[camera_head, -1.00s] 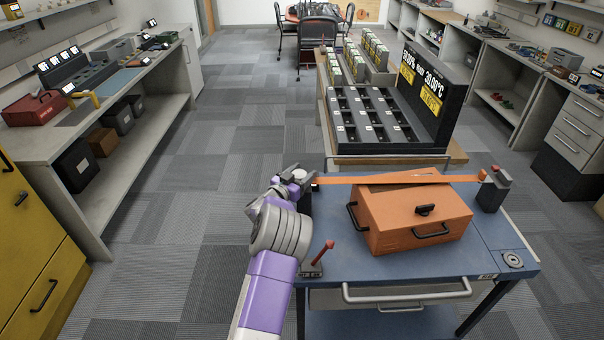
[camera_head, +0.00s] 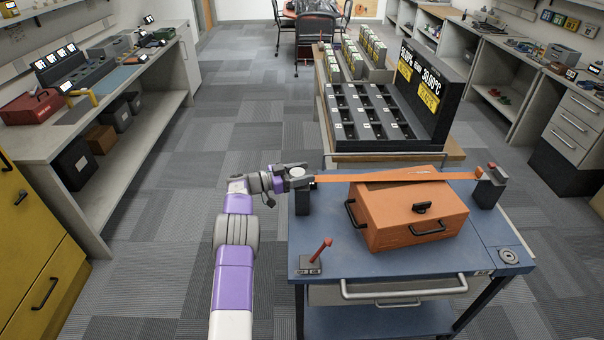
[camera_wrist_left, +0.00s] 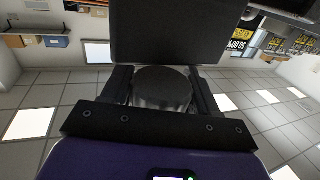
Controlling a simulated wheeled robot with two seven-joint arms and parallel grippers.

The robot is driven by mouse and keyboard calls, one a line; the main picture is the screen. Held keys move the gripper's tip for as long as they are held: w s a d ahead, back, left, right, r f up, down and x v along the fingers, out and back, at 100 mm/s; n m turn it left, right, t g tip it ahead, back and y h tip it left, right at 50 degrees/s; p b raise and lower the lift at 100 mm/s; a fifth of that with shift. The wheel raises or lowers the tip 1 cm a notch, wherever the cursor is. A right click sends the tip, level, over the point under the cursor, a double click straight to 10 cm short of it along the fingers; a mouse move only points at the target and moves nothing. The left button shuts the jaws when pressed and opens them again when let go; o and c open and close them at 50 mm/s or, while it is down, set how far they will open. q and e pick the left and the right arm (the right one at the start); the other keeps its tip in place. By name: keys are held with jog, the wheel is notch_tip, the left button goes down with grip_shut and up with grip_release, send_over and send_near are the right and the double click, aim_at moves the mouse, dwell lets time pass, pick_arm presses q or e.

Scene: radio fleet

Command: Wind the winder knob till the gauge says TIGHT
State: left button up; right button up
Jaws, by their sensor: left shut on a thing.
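The winder knob (camera_wrist_left: 162,88) is a dark round cylinder between the two fingers of my left gripper (camera_head: 288,179) in the left wrist view. The gripper is shut on it from the left side, at the dark post (camera_head: 302,203) on the cart's back left corner. A small pale round face (camera_head: 297,171) shows on top there; I cannot read it or tell whether it is the gauge. An orange strap (camera_head: 335,182) runs from this post over the orange case (camera_head: 385,236) to a second dark post (camera_head: 488,193) at the right. My right gripper is not in view.
The blue cart top (camera_head: 350,262) has free room in front of the case. A red-handled lever (camera_head: 319,252) stands at its front left. A black slotted rack (camera_head: 365,146) is behind the cart. Carpeted floor is clear on the left.

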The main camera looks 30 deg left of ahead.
pick_arm(q)
jog(key=shift+f+m+g+h, duration=0.1)
jog(key=shift+m+g+h, duration=0.5)
jog(key=shift+g+h, duration=0.1)
jog(key=o, duration=1)
jog(key=shift+c, duration=0.2)
jog(key=v, duration=0.7)
jog(key=shift+s+p, duration=0.25)
jog(key=shift+p, duration=0.1)
jog(key=shift+a, duration=0.15)
